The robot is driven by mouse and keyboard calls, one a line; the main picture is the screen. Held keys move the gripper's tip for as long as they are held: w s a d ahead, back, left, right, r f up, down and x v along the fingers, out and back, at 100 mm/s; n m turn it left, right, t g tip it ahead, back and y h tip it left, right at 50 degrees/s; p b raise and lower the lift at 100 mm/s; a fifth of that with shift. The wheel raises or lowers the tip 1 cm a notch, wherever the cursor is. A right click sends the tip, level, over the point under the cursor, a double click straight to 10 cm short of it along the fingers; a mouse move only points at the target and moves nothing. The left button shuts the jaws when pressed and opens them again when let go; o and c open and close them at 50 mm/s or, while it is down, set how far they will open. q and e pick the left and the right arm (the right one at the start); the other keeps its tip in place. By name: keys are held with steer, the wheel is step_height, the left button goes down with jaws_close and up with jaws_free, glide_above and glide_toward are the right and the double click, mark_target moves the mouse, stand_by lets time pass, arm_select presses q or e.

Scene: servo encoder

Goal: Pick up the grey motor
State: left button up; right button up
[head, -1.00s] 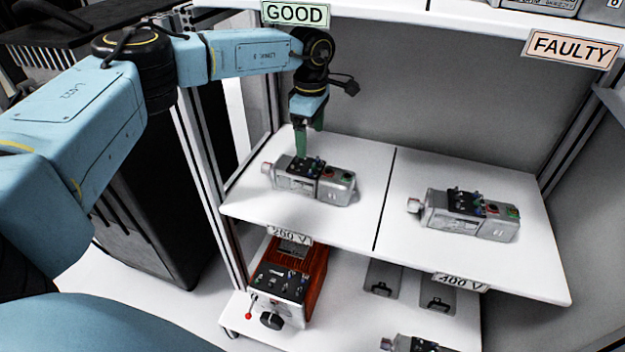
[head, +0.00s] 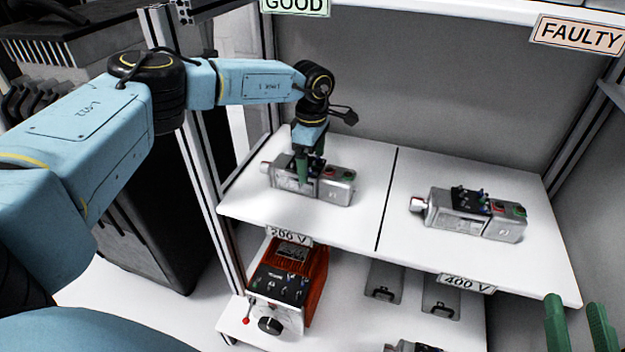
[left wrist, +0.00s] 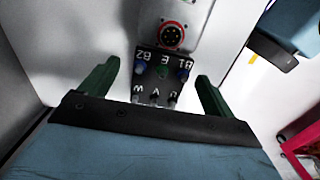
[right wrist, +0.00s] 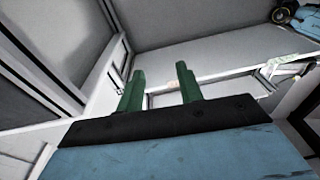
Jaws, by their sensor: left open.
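One grey motor (head: 338,186) lies on the left half of the upper shelf, under the GOOD sign. My left gripper (head: 309,172) is down at this motor's middle, its green fingers pointing at the black terminal block. In the left wrist view the left gripper (left wrist: 155,88) is open, its fingers on either side of the motor's terminal block (left wrist: 160,75); contact cannot be told. A second grey motor (head: 487,221) lies on the right half, under the FAULTY sign. My right gripper (head: 580,325) is open and empty at the lower right; it also shows in the right wrist view (right wrist: 160,85).
The white upper shelf (head: 375,160) has a thin dark dividing line and front labels 200 V (head: 288,236) and 400 V (head: 466,283). Below stands a red-brown box with a control panel (head: 300,265). Another grey device (head: 412,347) is partly cut off. Shelf posts (head: 195,150) stand at the left.

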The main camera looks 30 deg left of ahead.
mark_target(312, 164)
arm_select(q)
step_height(312, 164, down, 4)
steer(key=shift+d+f+b, duration=0.1)
steer(key=shift+d+b, duration=0.05)
steer(key=shift+b, duration=1.05)
steer(key=shift+f, duration=0.25)
arm_select(e)
step_height(312, 164, up, 7)
steer(key=s+t+y, duration=0.2)
steer(key=t, duration=0.3)
steer(key=shift+s+f+t, duration=0.2)
steer(key=shift+s+t, duration=0.1)
steer(key=shift+s, duration=0.05)
arm_select(q)
steer(key=shift+c, duration=0.3)
arm_select(e)
steer(key=shift+a, duration=0.1)
arm_select(q)
steer(key=c, duration=1.2)
steer(key=shift+r, duration=0.1)
steer(key=shift+c, duration=1)
